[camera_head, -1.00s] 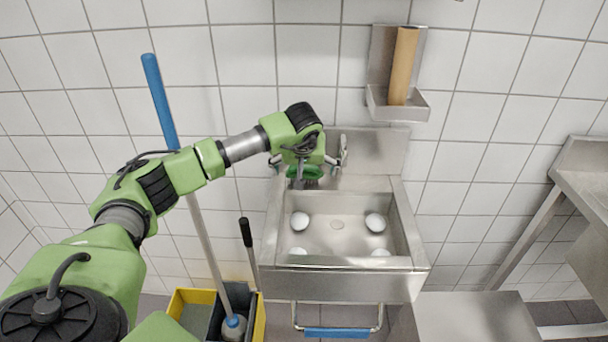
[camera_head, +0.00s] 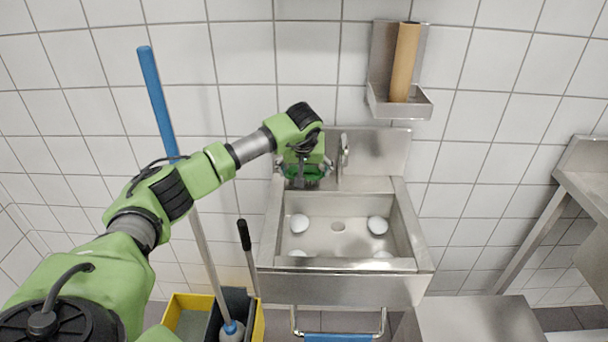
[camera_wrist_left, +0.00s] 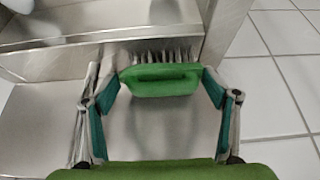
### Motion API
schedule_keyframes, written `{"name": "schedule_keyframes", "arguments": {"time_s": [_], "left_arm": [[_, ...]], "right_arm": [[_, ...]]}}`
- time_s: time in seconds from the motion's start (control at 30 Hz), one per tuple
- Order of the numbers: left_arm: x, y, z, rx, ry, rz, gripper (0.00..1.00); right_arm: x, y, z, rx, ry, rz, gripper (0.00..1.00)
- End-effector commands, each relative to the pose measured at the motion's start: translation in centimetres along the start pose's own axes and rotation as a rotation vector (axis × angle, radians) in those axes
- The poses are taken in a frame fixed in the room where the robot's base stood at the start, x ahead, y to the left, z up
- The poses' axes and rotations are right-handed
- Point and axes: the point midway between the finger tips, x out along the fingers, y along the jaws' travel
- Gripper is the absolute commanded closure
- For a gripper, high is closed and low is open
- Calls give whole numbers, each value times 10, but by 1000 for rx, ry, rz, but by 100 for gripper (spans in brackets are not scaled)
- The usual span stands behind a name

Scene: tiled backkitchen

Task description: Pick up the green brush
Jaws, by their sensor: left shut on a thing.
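The green brush (camera_wrist_left: 161,80) has a green body with a handle loop and pale bristles. In the left wrist view it sits between the two fingers of my left gripper (camera_wrist_left: 158,82), which is shut on it. In the head view the left gripper (camera_head: 305,174) is at the back left of the steel sink, beside the tap. The brush (camera_head: 314,169) shows there only as a bit of green, mostly hidden by the gripper and wrist. My right gripper is not in view.
The steel sink (camera_head: 279,235) holds several white round things. The tap (camera_head: 343,150) stands close right of the gripper. A wall holder (camera_head: 384,98) with a brown roll is above right. A blue-handled mop (camera_head: 157,98) stands in a yellow bucket at left.

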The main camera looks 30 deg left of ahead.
Motion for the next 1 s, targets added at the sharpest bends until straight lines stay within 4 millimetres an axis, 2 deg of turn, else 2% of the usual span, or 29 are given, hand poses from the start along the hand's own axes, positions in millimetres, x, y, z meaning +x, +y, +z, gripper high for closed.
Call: {"name": "schedule_keyframes", "arguments": {"time_s": [0.27,0.47,0.63,0.9,1.0], "left_arm": [[-2,0,-1,0,0,-1,49],[-15,0,-9,0,1,0,49],[-39,0,-19,3,1,0,49],[-107,0,-7,5,1,0,49],[-121,0,7,5,-1,0,49]], "right_arm": [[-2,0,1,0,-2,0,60],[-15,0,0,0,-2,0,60],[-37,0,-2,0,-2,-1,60],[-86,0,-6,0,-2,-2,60],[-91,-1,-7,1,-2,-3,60]]}}
